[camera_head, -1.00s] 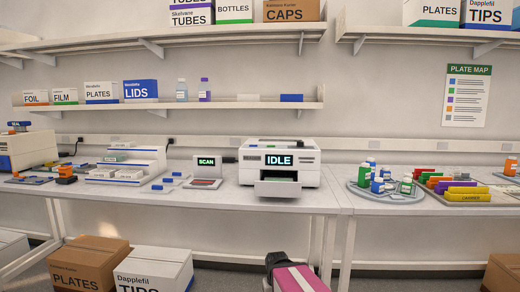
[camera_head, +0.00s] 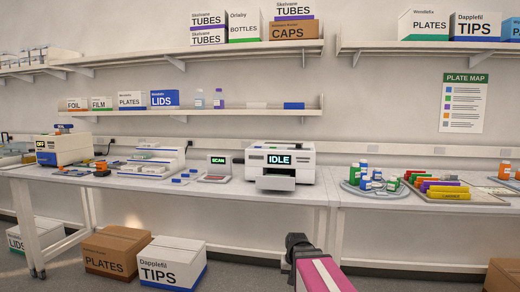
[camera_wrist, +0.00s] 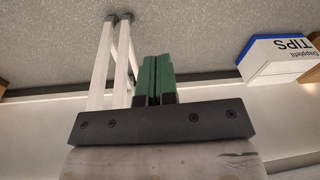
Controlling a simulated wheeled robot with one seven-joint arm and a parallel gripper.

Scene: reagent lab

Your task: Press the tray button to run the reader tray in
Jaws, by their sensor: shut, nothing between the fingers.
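The plate reader (camera_head: 281,162) is a white box on the bench with a lit screen (camera_head: 279,160) reading IDLE. Its tray (camera_head: 275,183) sticks out at the front, below the dark slot. The tray button is too small to make out. My gripper shows in the wrist view (camera_wrist: 155,80) with its green fingers together, shut and empty. It hangs below bench height, over the floor. In the head view my arm's dark and pink links (camera_head: 315,265) are low in front of the bench, below the reader, and the fingers do not show there.
A scan device (camera_head: 216,168) stands left of the reader. A round tray of bottles (camera_head: 350,186) and a rack of coloured holders (camera_head: 472,200) are to the right. Boxes marked PLATES (camera_head: 113,251) and TIPS (camera_head: 172,262) stand on the floor. Bench legs are close to the gripper.

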